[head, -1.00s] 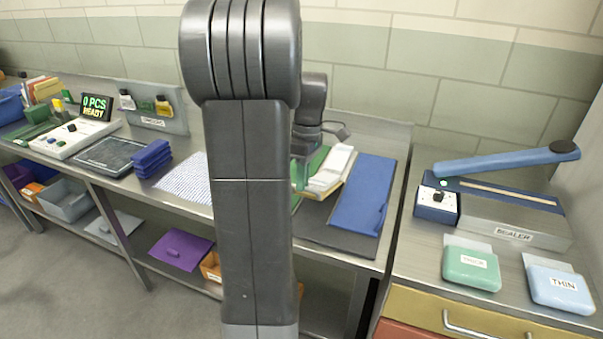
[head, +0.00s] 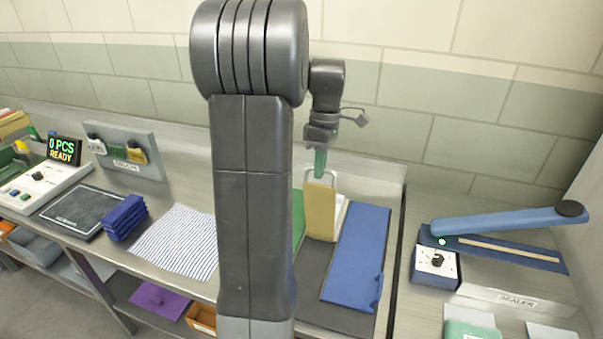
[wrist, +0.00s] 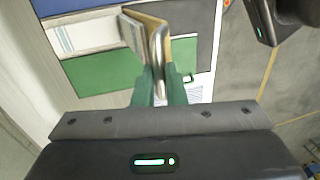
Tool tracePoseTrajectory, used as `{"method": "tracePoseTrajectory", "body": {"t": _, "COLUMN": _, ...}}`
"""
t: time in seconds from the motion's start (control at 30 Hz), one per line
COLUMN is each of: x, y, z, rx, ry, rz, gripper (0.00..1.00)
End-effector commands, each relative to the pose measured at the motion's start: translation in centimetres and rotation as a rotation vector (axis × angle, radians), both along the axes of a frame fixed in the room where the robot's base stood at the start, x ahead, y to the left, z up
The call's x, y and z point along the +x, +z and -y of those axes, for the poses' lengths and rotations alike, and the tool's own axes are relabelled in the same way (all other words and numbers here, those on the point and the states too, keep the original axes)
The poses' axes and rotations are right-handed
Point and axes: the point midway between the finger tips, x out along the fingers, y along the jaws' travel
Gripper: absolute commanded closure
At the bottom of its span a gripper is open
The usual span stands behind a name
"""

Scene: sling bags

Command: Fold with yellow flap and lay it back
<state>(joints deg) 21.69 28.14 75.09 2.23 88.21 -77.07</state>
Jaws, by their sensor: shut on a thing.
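The yellow flap (head: 320,212) stands about upright on the bench, between the green panel (head: 298,218) and the blue panel (head: 357,258). A pale loop or rim shows along its top edge. My gripper (head: 321,168) is above it, with green fingers shut on its top edge. In the wrist view my gripper (wrist: 160,92) has the flap's edge (wrist: 158,45) between its fingertips. The green panel (wrist: 105,80) and a white striped piece (wrist: 80,35) lie flat beside it there. My arm hides part of the green panel in the head view.
A dark mat (head: 315,262) lies under the panels. A striped sheet (head: 175,240), blue folded stack (head: 125,216) and scale (head: 82,212) are to the left. The sealer (head: 500,230) stands right, across a bench gap. The wall is close behind.

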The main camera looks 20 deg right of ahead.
Motion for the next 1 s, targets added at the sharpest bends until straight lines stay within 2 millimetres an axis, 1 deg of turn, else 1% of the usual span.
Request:
{"method": "tracePoseTrajectory", "body": {"t": 0.03, "x": 1.0, "y": -0.6, "z": 1.0, "rx": 0.007, "ry": -0.006, "rz": -0.007, "gripper": 1.0}}
{"method": "tracePoseTrajectory", "body": {"t": 0.2, "x": 4.4, "y": -0.8, "z": 3.6, "rx": 0.009, "ry": -0.004, "rz": -0.008, "gripper": 1.0}}
{"method": "tracePoseTrajectory", "body": {"t": 0.4, "x": 7.8, "y": -1.6, "z": 5.9, "rx": 0.011, "ry": -0.002, "rz": -0.011, "gripper": 1.0}}
{"method": "tracePoseTrajectory", "body": {"t": 0.5, "x": 9.1, "y": -2.1, "z": 6.7, "rx": 0.012, "ry": -0.001, "rz": -0.011, "gripper": 1.0}}
{"method": "tracePoseTrajectory", "body": {"t": 0.7, "x": 10.9, "y": -2.8, "z": 7.9, "rx": 0.012, "ry": -0.001, "rz": -0.014, "gripper": 1.0}}
{"method": "tracePoseTrajectory", "body": {"t": 0.83, "x": 11.4, "y": -3.1, "z": 8.3, "rx": 0.012, "ry": -0.001, "rz": -0.014, "gripper": 1.0}}
{"method": "tracePoseTrajectory", "body": {"t": 1.0, "x": 11.7, "y": -3.3, "z": 8.5, "rx": 0.014, "ry": -0.001, "rz": -0.016, "gripper": 1.0}}
